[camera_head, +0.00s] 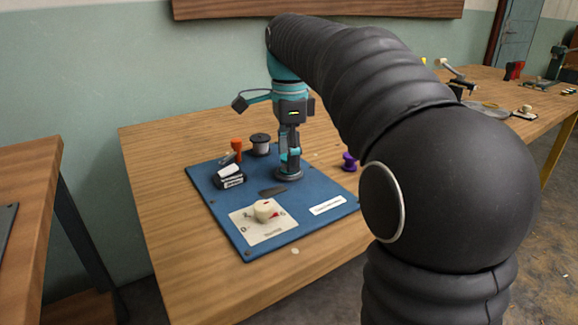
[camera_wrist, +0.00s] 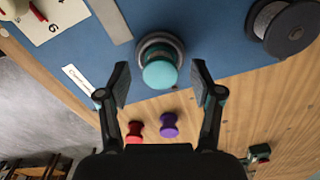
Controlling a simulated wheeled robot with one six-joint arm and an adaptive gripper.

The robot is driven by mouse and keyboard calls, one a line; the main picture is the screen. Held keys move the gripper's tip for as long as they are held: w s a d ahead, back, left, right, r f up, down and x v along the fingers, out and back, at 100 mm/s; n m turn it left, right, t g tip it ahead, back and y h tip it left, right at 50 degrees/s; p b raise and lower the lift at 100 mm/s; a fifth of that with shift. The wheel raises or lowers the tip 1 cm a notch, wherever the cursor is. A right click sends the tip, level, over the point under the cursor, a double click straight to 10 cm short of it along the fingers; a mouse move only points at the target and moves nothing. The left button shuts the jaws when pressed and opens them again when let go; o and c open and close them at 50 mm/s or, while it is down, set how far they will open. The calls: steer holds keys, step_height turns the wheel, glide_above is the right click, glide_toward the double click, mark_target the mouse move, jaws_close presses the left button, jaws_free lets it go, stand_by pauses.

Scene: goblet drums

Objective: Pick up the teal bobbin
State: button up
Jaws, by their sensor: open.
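The teal bobbin (camera_wrist: 160,73) stands in the wrist view on or in a dark round base (camera_wrist: 148,46) on the blue board (camera_wrist: 205,50). My gripper (camera_wrist: 161,80) is open, with one finger on each side of the bobbin's top and a visible gap at both sides. In the head view my gripper (camera_head: 289,152) points down over the same dark base (camera_head: 288,174). There the fingers mostly hide the bobbin, and I cannot tell its teal from that of my gripper.
A purple bobbin (camera_wrist: 168,125) and a red bobbin (camera_wrist: 134,133) stand on the wooden table. A dark spool (camera_head: 260,145), an orange-topped item (camera_head: 237,146), a black box (camera_head: 230,180) and a dial (camera_head: 264,210) are on the board. The table's left side is clear.

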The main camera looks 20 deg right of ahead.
steer(key=shift+f, duration=0.15)
steer(key=c, duration=1)
